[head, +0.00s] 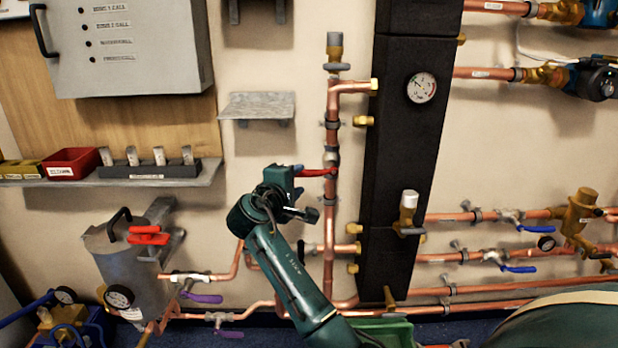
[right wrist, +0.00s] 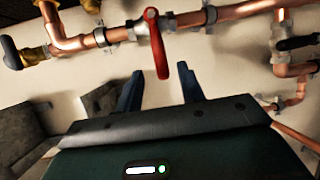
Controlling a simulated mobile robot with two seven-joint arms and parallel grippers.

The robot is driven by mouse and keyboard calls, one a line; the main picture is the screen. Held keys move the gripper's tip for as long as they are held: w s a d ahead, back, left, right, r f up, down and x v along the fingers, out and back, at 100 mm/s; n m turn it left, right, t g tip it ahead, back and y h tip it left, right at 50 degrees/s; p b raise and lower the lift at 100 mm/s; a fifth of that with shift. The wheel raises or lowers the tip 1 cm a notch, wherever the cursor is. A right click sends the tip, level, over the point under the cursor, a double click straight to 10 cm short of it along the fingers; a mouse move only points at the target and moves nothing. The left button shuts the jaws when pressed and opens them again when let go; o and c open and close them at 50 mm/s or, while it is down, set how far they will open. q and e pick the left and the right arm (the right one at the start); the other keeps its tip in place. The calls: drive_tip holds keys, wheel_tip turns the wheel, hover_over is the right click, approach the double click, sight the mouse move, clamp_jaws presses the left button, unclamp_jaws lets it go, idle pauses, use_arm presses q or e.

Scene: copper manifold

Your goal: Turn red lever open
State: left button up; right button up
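The red lever (head: 316,172) sits on a valve of the vertical copper pipe (head: 331,232) and points left, across the pipe, in the head view. In the right wrist view the red lever (right wrist: 158,45) extends from the pipe toward my gripper. My right gripper (head: 298,171) is at the lever's free end. Its two blue fingers (right wrist: 160,72) are spread, with the lever's tip between their ends; I cannot tell if either finger touches it. My left gripper is not in view.
A black column with a gauge (head: 421,88) stands right of the pipe. A grey bracket shelf (head: 257,106) is above left. A grey tank (head: 128,262) with a red handle (head: 148,236) stands lower left. Purple-handled valves (head: 203,298) sit low on the wall.

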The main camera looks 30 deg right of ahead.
sight(305, 175)
drive_tip(key=b+x, duration=0.2)
drive_tip(key=x, duration=0.6)
drive_tip(key=shift+w+d, duration=0.1)
drive_tip(key=shift+d, duration=0.05)
clamp_jaws()
idle(0.3)
